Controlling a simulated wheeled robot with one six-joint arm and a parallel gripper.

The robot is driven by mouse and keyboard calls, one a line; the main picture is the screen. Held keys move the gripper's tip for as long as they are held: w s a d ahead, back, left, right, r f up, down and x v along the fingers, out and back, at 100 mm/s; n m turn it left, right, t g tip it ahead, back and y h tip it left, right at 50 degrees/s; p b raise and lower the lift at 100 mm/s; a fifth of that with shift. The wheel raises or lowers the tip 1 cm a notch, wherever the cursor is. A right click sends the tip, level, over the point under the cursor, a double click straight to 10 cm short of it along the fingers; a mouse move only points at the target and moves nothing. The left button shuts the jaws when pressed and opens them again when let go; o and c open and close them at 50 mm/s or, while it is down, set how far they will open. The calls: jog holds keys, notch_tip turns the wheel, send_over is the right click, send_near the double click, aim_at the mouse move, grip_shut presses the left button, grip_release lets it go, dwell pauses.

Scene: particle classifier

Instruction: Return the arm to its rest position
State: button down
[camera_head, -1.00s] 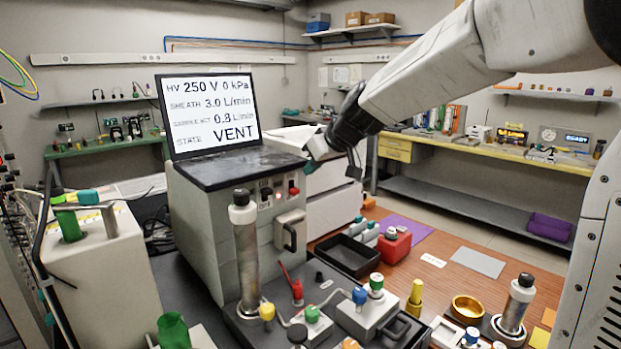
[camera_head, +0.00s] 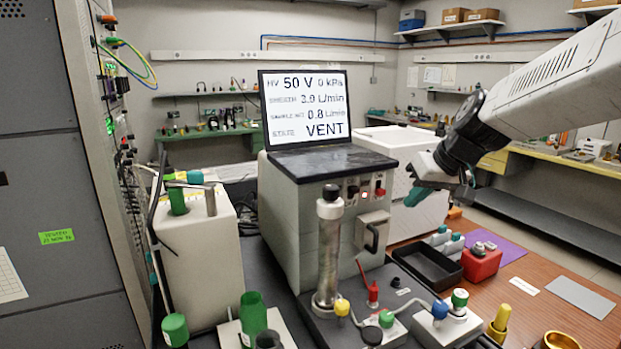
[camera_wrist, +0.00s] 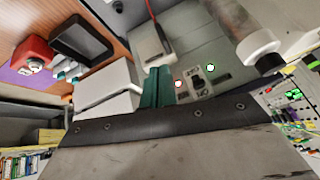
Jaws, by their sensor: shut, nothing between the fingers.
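My arm reaches in from the upper right of the head view, and my gripper (camera_head: 416,197) hangs at its end with teal fingertips pointing down and left. It is shut and empty. It is in the air, in the picture just right of the grey classifier unit (camera_head: 288,211) and in front of a white cabinet. In the wrist view the teal fingers (camera_wrist: 157,88) are together, with the unit's front panel and its lit buttons beyond them. The unit's screen (camera_head: 305,108) reads HV 50 V, 0 kPa and VENT.
A black tray (camera_head: 427,263) and a red block (camera_head: 481,263) lie on the wooden bench below my gripper. A metal cylinder (camera_head: 328,250) stands upright before the unit. A white box (camera_head: 197,255) stands left, beside a grey rack (camera_head: 55,190). Bench space at right is partly clear.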

jog(key=s+d+f+g+h, duration=0.1)
jog(key=s, duration=0.9)
jog(key=s+f+m+g+h, duration=0.1)
jog(key=s+f+g, duration=0.1)
jog(key=s, duration=0.9)
jog(key=s+d+f+m+g+h, duration=0.1)
jog(key=s+f, duration=0.1)
jog(key=s, duration=0.9)
jog(key=shift+s+d+f+h, duration=0.25)
jog(key=shift+d+h, duration=0.05)
